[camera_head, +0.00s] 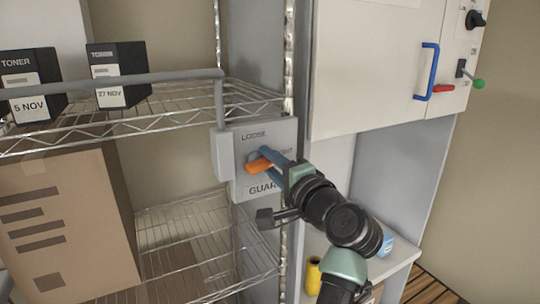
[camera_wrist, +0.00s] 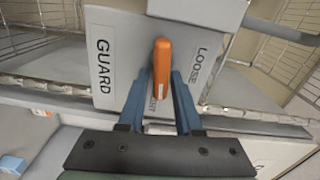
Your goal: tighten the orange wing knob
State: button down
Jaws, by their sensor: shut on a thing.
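The orange wing knob (camera_head: 257,166) sits on a grey plate (camera_head: 240,146) fixed to the rack post. The plate has "LOOSE" above the knob, a partly hidden label ending in "GHT" to its right, and "GUARD" below. My gripper (camera_head: 268,160) has its blue fingers on either side of the knob and is shut on it. In the wrist view the knob (camera_wrist: 162,66) stands between the fingers (camera_wrist: 158,92), its long side in line with them. Its lower end lies over the "GHT" label.
A grey guard bar (camera_head: 130,79) runs left from the plate across the wire shelf. Toner boxes (camera_head: 119,75) stand on that shelf, with a large carton (camera_head: 68,220) below. At right, a white cabinet has a blue handle (camera_head: 428,72), a red lever (camera_head: 443,88) and a green-knobbed lever (camera_head: 478,84).

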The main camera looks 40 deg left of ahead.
jog(key=shift+a+f+m, duration=0.1)
jog(key=shift+f+m, duration=0.1)
jog(key=shift+m, duration=0.3)
jog(key=c, duration=0.8)
grip_release()
jog(key=shift+r, duration=0.1)
jog(key=shift+s+d, duration=0.2)
jog(key=shift+d, duration=0.35)
jog(key=b+v, duration=0.5)
jog(key=v, duration=0.7)
jog(key=shift+b, duration=0.35)
